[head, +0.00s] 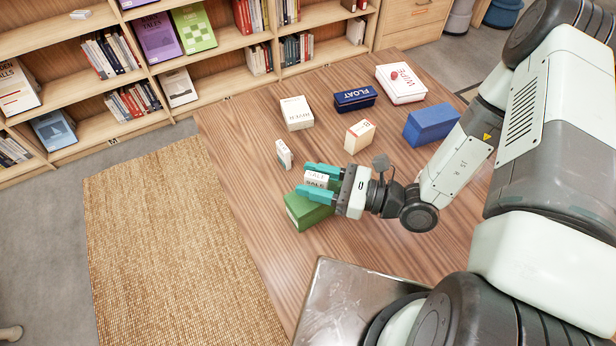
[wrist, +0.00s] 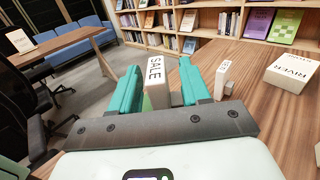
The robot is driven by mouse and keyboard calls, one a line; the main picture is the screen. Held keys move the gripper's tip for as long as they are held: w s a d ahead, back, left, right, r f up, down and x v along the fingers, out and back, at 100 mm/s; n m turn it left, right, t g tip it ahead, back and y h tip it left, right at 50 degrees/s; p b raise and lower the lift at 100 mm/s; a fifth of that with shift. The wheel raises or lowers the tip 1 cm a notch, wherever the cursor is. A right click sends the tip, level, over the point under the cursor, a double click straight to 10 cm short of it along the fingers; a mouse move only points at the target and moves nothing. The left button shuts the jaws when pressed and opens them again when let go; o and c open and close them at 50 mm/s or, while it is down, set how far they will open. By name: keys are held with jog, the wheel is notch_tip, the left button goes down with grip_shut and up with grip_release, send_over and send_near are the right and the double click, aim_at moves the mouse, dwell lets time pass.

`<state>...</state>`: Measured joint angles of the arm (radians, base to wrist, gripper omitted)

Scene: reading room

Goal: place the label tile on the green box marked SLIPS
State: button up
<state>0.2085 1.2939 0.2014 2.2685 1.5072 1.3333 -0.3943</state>
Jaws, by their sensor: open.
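A small white tile marked SALE (head: 316,179) stands between the teal fingers of my gripper (head: 319,181). The tile also shows between the fingers in the wrist view (wrist: 155,74), with its lettered face toward the camera. My gripper is open around it. The green box (head: 304,213) sits on the table just below the fingers, partly covered by them, and no SLIPS lettering shows on it. I cannot tell whether the tile rests on the box.
A small white block (head: 283,154) stands just beyond the fingers. A white RIVER box (wrist: 291,72), a cream box (head: 360,135), a dark blue FLOAT box (head: 355,98), a white box with red lettering (head: 401,82) and a blue box (head: 432,123) stand on the wooden table (head: 250,150).

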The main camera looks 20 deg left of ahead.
jog(key=d, duration=1)
jog(key=shift+d, duration=0.3)
